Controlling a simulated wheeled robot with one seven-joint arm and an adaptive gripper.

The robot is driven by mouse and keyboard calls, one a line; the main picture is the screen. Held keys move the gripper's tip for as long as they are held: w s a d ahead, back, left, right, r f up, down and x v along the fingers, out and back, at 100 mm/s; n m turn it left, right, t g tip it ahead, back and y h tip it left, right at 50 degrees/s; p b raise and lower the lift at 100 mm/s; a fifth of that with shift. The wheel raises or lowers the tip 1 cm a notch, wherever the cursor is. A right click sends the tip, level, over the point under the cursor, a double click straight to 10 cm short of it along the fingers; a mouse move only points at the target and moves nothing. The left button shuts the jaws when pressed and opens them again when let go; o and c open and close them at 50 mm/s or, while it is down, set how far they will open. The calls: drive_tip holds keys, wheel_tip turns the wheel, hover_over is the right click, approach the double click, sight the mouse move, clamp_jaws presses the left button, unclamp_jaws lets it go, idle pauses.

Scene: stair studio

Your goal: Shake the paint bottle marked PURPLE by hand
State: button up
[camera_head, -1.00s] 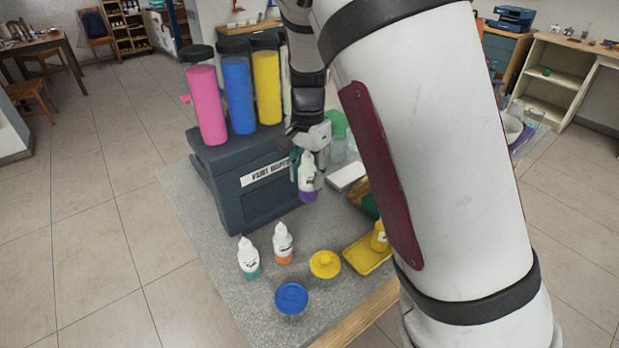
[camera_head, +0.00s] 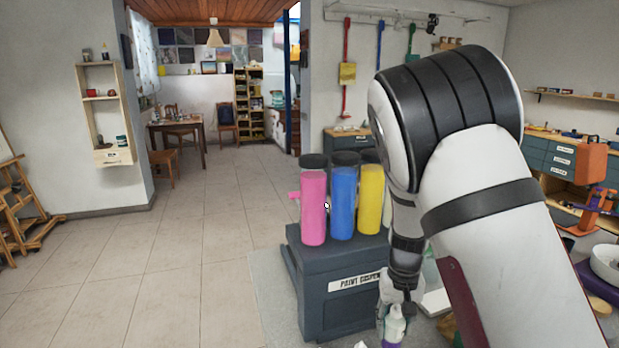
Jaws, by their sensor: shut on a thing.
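My gripper (camera_head: 393,303) is at the lower middle of the head view, pointing down in front of the paint dispenser (camera_head: 325,305). It is shut on a small white bottle (camera_head: 394,326) with a purple lower end, which it holds about upright beside the dispenser's right front. The bottle's lowest part is cut off by the bottom edge of the picture. I cannot read a PURPLE mark on it from here.
Pink (camera_head: 313,208), blue (camera_head: 343,203) and yellow (camera_head: 369,205) paint cylinders stand on the dispenser. My arm hides much of the right side. A white bowl (camera_head: 607,262) is at the right edge. Open tiled floor (camera_head: 180,265) lies to the left.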

sight(399, 305)
drive_tip(key=shift+f+n, duration=0.3)
drive_tip(key=shift+n, duration=0.1)
wheel_tip(399, 305, up, 7)
drive_tip(key=shift+r, duration=0.1)
wheel_tip(399, 305, down, 7)
drive_tip(key=shift+s+f, duration=0.15)
drive_tip(key=shift+f, duration=0.05)
drive_tip(key=shift+w, duration=0.25)
drive_tip(key=shift+r, duration=3.4)
drive_tip(key=shift+s, duration=0.3)
drive_tip(key=f, duration=0.7)
drive_tip(key=shift+w+f, duration=0.25)
drive_tip(key=shift+s+r, duration=0.1)
drive_tip(key=shift+r, duration=0.2)
